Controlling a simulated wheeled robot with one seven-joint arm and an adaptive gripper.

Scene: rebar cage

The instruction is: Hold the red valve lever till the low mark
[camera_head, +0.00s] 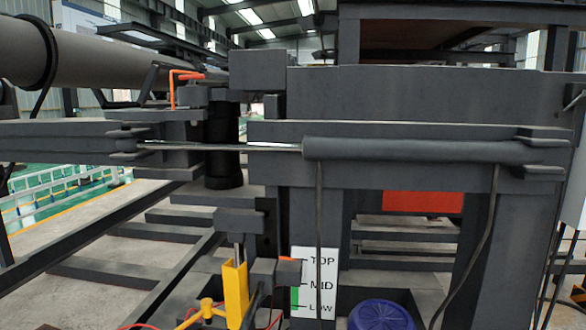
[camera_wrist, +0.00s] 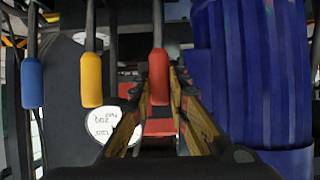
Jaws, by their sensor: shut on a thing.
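The red valve lever (camera_wrist: 158,68) hangs in the middle of the wrist view, a red grip on a metal rod. My gripper (camera_wrist: 161,92) has one finger on each side of the red grip's lower part and is shut on it. In the head view, a white scale board (camera_head: 322,277) reads TOP, MID and LOW from top to bottom, with a green strip (camera_head: 294,299) on its left edge from about MID to LOW. A small orange pointer (camera_head: 287,259) is level with TOP, above the green strip. I cannot make out my gripper or the red lever in the head view.
A yellow lever (camera_wrist: 92,78) and a blue lever (camera_wrist: 32,83) hang left of the red one. A large blue ribbed motor-like body (camera_wrist: 250,75) stands close on the right; its top also shows in the head view (camera_head: 380,316). A horizontal grey cylinder (camera_head: 420,151) crosses above.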

